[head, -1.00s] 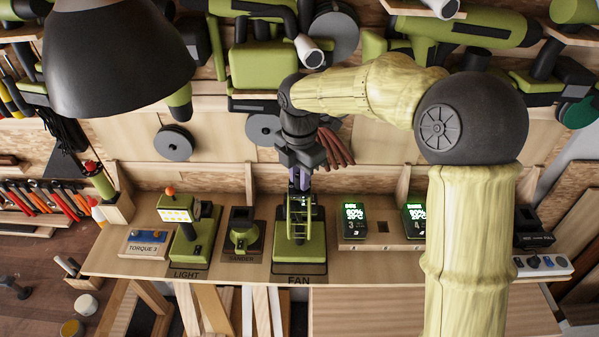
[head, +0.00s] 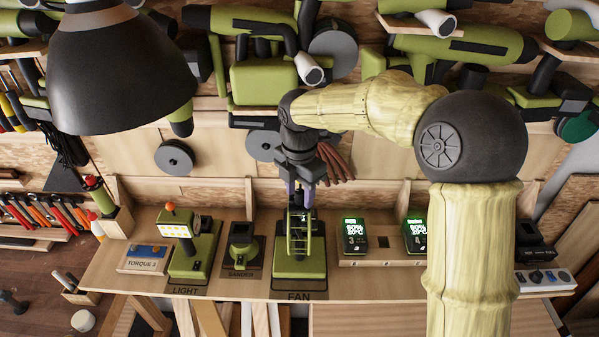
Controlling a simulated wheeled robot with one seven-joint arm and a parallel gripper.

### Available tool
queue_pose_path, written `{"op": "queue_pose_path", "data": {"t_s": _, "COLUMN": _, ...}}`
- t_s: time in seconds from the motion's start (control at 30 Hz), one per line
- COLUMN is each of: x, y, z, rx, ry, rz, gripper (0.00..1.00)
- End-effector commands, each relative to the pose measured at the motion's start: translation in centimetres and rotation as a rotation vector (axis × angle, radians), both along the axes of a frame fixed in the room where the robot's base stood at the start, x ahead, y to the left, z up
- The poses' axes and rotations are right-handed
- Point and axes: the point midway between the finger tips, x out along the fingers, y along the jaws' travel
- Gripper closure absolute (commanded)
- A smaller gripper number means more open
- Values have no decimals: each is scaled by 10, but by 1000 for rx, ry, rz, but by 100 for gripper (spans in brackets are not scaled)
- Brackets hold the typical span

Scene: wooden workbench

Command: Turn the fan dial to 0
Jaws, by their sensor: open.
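The green fan (head: 300,263) with a dark cage front stands on its mat, marked FAN (head: 299,296), at the middle of the bench. My gripper (head: 300,205) points down from above, right over the top of the fan. Its two purple-grey fingers are apart and nothing shows between them. The fingertips overlap the fan's dark top in this view, so I cannot tell whether they touch it. The dial and its setting cannot be made out.
The light (head: 185,245) and the sander (head: 240,252) stand left of the fan, with the torque case (head: 146,258) further left. Two lit battery chargers (head: 354,235) stand to the right. A black lamp shade (head: 122,75) hangs at upper left. Tools hang along the back wall.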

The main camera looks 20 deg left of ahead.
Motion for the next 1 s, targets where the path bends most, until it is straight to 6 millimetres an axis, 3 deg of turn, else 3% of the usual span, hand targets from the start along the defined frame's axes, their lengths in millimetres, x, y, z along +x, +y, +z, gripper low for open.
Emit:
{"op": "queue_pose_path", "data": {"t_s": 0.17, "x": 1, "y": 0, "z": 17, "rx": 2, "ry": -4, "rz": -2, "gripper": 57}}
{"op": "queue_pose_path", "data": {"t_s": 0.6, "x": 1, "y": 1, "z": 99, "rx": 5, "ry": -4, "rz": 1, "gripper": 57}}
{"op": "queue_pose_path", "data": {"t_s": 1.0, "x": 0, "y": 1, "z": 160, "rx": 3, "ry": -3, "rz": 1, "gripper": 57}}
